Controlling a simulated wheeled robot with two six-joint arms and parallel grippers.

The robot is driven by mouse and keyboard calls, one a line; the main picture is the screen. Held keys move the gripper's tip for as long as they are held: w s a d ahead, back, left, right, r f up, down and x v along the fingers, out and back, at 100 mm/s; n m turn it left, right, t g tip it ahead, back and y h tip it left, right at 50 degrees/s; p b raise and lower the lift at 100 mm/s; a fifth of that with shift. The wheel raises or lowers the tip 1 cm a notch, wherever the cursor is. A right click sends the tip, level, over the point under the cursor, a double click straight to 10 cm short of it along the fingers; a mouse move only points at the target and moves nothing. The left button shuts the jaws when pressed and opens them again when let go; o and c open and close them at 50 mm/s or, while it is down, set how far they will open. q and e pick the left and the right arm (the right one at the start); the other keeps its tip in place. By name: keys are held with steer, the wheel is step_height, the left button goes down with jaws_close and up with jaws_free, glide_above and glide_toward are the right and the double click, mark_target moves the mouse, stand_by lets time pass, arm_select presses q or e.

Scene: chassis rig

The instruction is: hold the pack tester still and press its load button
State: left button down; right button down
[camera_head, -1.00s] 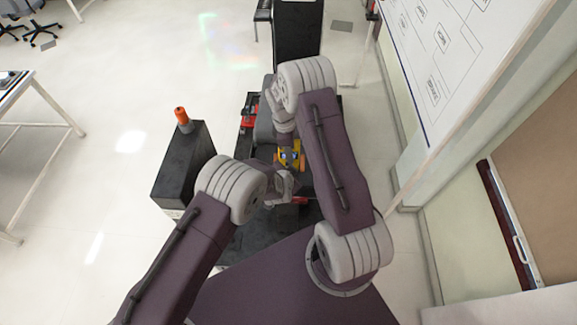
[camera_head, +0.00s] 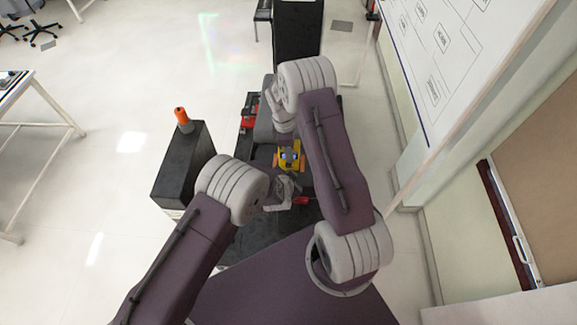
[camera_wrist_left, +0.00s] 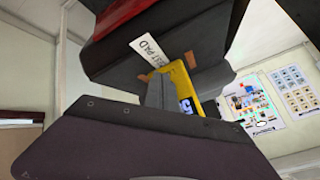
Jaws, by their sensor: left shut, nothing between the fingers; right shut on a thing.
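The pack tester (camera_head: 290,154) is a small yellow device with orange sides and a blue spot on its face. It sits on the dark bench in the middle of the head view. My right gripper (camera_head: 287,139) reaches it from the far side and is shut on it, its fingers partly hidden. My left gripper (camera_head: 288,178) is shut and empty, on the near side and close to the tester. In the left wrist view a yellow part of the tester (camera_wrist_left: 187,85) shows beside a white "PAD" label (camera_wrist_left: 153,52). I cannot make out the load button.
A black cabinet (camera_head: 183,165) with an orange-topped item (camera_head: 182,118) stands left of the bench. Red items lie on the bench at its far left (camera_head: 250,108) and near right (camera_head: 301,200). A whiteboard (camera_head: 440,50) is on the right. Open floor lies to the left.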

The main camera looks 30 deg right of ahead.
arm_select(q)
steer(key=shift+s, duration=0.1)
steer(key=s+a, duration=0.1)
steer(key=s, duration=0.1)
steer(key=s+a, duration=0.1)
steer(key=s, duration=0.1)
steer(key=shift+a, duration=0.35)
stand_by(0.4)
arm_select(e)
steer(key=c, duration=0.6)
jaws_free()
steer(key=shift+c, duration=0.2)
